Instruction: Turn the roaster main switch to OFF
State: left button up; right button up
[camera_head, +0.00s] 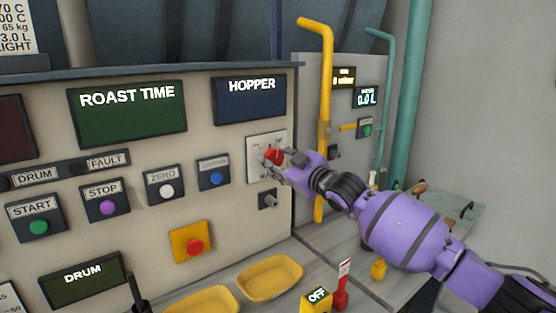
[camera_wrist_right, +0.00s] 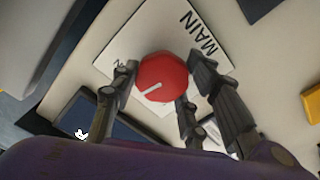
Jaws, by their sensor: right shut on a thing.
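The main switch is a round red knob (camera_wrist_right: 163,78) with a white pointer line. It sits on a white plate (camera_wrist_right: 135,32) lettered MAIN in the right wrist view. In the head view the red knob (camera_head: 274,155) shows at the right end of the control panel, partly covered by my fingers. My right gripper (camera_head: 281,160) reaches in from the right and is shut on the knob. In the wrist view its dark fingers (camera_wrist_right: 155,95) lie on both sides of the knob. Part of the plate's lettering is hidden. My left gripper is not in view.
The panel holds a blue button (camera_head: 214,178), a white ZERO button (camera_head: 167,191) and a red stop button on yellow (camera_head: 194,246). A small black switch (camera_head: 268,200) is just below the plate. A yellow pipe (camera_head: 324,110) stands close right. Yellow trays (camera_head: 270,278) lie below.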

jog(key=n, duration=0.2)
jog(key=r+n+p, duration=0.1)
jog(key=n, duration=0.1)
jog(key=shift+d+n, duration=0.1)
jog(key=shift+n, duration=0.3)
jog(key=n+p, duration=0.1)
jog(key=n, duration=0.3)
jog(key=shift+n+p, duration=0.4)
jog(key=shift+n, duration=0.5)
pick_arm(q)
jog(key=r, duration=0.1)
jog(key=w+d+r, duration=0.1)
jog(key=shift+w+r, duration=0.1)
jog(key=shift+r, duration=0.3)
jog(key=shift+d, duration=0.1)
pick_arm(e)
jog(key=shift+n, duration=0.4)
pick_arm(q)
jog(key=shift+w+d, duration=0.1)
pick_arm(e)
jog(key=o, duration=1.1)
jog(key=shift+f, duration=0.25)
